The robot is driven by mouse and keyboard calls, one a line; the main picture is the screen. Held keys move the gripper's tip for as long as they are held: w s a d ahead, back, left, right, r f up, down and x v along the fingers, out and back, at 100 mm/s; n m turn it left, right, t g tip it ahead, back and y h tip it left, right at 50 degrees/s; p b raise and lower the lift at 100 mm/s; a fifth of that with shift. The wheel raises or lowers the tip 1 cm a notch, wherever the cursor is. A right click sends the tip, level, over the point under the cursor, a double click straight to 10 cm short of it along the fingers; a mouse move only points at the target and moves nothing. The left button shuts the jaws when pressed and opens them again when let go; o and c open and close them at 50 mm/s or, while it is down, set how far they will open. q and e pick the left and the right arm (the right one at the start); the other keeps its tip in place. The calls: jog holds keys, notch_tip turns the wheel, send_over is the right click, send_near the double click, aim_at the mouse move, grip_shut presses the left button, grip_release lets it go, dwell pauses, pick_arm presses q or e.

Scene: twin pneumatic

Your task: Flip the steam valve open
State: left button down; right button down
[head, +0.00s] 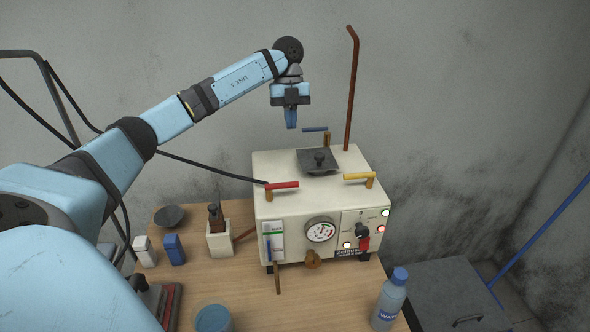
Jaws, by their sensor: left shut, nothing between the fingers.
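A cream machine (295,211) stands on the wooden table. Its top carries a red lever (283,185) at front left, a yellow lever (359,176) at front right and a blue lever (315,129) at the back. All three lie roughly level on brown stubs. I cannot tell from any readable label which one is the steam valve. My left gripper (291,124) points down above the back of the machine, a little left of the blue lever in the picture. It is shut and empty, apparently apart from the levers. My right gripper is out of view.
A dark plate with a knob (319,160) sits mid-top. A brown pipe (350,90) rises behind. The front has a gauge (320,230) and a red-black knob (362,237). A water bottle (389,299), blue cup (213,320), shakers and a tamper stand (219,239) surround it.

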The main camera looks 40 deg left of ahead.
pick_arm(q)
jog(key=shift+f, duration=0.1)
jog(key=p+x, duration=0.2)
jog(key=x, duration=0.8)
jog(key=shift+d, duration=0.15)
jog(key=s+d, duration=0.1)
jog(key=s+d+p, duration=0.1)
jog(key=shift+d+f, duration=0.2)
jog(key=shift+d, duration=0.1)
jog(key=shift+s+d, duration=0.2)
jog(key=shift+s, duration=0.05)
jog(key=shift+f, duration=0.1)
